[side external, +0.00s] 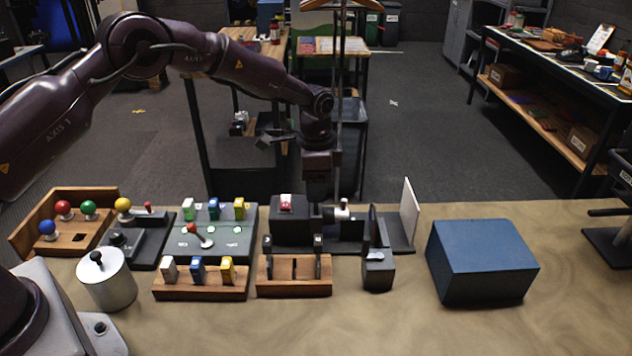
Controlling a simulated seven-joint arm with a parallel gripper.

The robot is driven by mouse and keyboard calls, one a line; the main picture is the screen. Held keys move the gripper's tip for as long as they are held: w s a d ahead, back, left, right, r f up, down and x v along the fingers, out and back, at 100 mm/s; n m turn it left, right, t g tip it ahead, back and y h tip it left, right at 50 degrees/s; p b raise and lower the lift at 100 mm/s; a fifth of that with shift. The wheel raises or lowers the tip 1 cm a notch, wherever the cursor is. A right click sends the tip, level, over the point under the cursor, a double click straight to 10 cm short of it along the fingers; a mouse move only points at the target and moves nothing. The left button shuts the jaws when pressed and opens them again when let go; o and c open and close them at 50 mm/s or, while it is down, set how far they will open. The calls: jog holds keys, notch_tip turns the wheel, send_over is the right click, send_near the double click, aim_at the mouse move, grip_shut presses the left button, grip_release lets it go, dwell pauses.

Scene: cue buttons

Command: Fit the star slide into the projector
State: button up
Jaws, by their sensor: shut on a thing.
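The projector (288,228) is a dark unit on a dark base, with a red-and-white switch (286,201) on its lamp box and a light lens part (342,211) to the right. My gripper (318,208) points down between the lamp box and the lens. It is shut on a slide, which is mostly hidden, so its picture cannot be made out. A wooden slide rack (293,289) stands in front. Dark upright pieces show at its left and right, and its middle slot looks empty.
A white screen (409,211) stands right of the lens. A button panel (218,243), a wooden block rack (200,288) and a metal canister (106,281) are to the left.

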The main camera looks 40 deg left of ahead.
jog(key=shift+f, duration=1.35)
jog(key=o, duration=1.1)
jog(key=shift+o, duration=0.5)
jog(key=shift+r, duration=0.1)
jog(key=shift+r, duration=3.45)
